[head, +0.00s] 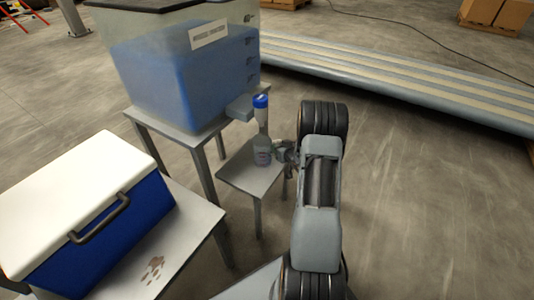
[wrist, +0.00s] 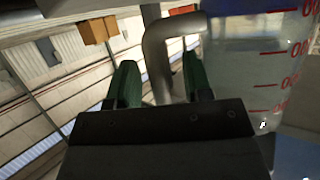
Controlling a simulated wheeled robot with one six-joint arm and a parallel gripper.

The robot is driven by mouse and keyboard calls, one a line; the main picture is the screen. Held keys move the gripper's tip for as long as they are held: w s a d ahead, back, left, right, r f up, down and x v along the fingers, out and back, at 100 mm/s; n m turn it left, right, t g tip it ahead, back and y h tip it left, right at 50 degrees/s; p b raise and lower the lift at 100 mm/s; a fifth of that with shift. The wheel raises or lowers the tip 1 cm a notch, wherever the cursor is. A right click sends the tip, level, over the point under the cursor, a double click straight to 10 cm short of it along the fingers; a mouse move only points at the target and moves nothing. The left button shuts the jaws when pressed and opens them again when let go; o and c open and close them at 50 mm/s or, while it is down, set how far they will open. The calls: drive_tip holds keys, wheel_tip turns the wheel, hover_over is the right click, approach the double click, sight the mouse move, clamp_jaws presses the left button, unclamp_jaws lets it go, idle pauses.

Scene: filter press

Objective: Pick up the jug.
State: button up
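The jug (head: 262,152) is a clear vessel with red markings, standing upright on a small grey table. In the wrist view the jug's clear wall (wrist: 265,70) with its red scale fills the right side. Its grey curved handle (wrist: 158,50) reaches left between the fingers. My gripper (head: 285,151) is at the jug's right side in the head view. In the wrist view the two green fingers of my gripper (wrist: 160,85) are spread on either side of the handle, with gaps visible. My arm hides part of the area to the right of the jug.
A blue-topped white part (head: 261,107) rises just above the jug. A blue cooler with a white lid (head: 75,200) is at left.

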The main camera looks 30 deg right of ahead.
clamp_jaws()
drive_tip(key=shift+r, duration=0.2)
idle(0.5)
drive_tip(key=shift+r+p, duration=1)
drive_tip(key=shift+r, duration=0.7)
drive_tip(key=s+a+p, duration=0.1)
drive_tip(key=s+p, duration=0.2)
drive_tip(key=s, duration=1.4)
drive_tip(key=shift+s+a, duration=0.25)
drive_tip(key=shift+s, duration=0.1)
drive_tip(key=shift+s+f, duration=0.1)
drive_tip(key=shift+s, duration=0.05)
idle(0.4)
